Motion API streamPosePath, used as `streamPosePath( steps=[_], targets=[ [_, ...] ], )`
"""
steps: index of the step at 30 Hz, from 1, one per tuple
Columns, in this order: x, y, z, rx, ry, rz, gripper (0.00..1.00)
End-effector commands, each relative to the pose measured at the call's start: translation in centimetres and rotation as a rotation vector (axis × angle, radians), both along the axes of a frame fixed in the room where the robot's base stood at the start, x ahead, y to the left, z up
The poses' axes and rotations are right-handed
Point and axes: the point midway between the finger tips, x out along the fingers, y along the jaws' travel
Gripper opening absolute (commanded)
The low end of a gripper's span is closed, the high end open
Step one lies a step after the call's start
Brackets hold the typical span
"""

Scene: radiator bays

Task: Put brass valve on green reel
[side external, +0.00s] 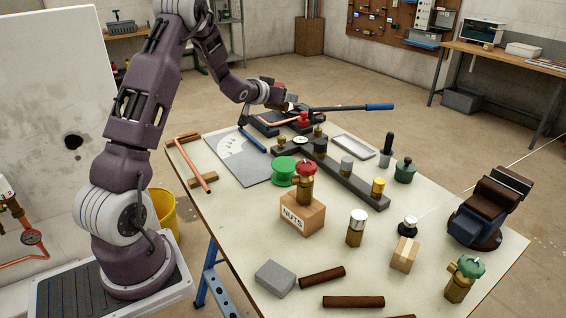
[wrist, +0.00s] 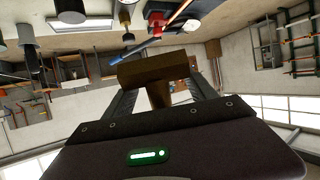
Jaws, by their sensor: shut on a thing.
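My gripper (side external: 283,100) is over the far part of the table, near the pipe bender. In the wrist view, its jaws (wrist: 160,98) are shut on a brown-brass piece (wrist: 155,67) with a wide end and a narrower stem. It looks like the brass valve, but its details are dark. The green reel (side external: 285,171) sits on the table left of the dark rail and behind the NUTS box. Its top is bare. A red-handled brass valve (side external: 305,182) stands upright on the NUTS box (side external: 302,214). A green-handled brass valve (side external: 462,280) stands at the front right.
A dark rail (side external: 345,182) with several fittings crosses the middle. The bender's blue-tipped lever (side external: 379,107) reaches right. A vise (side external: 484,212) stands at the right. A grey block (side external: 275,278) and brown rods (side external: 322,277) lie at the front. A grey plate (side external: 240,158) lies left of the reel.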

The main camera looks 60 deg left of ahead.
Motion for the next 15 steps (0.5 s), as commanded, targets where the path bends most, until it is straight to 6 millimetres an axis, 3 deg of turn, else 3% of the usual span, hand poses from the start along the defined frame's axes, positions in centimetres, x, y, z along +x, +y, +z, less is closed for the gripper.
streamPosePath(
  steps=[3,6,11,15],
  targets=[
    [-0.5,-4.9,-0.2,0.001,0.0,-0.222,0.06],
    [-1.7,-8.5,-0.8,-0.003,0.001,-0.383,0.06],
    [-3.1,-11.2,-1.8,-0.002,0.001,-0.505,0.06],
    [-3.4,-11.5,-5.1,-0.005,0.004,-0.52,0.06]
  ],
)
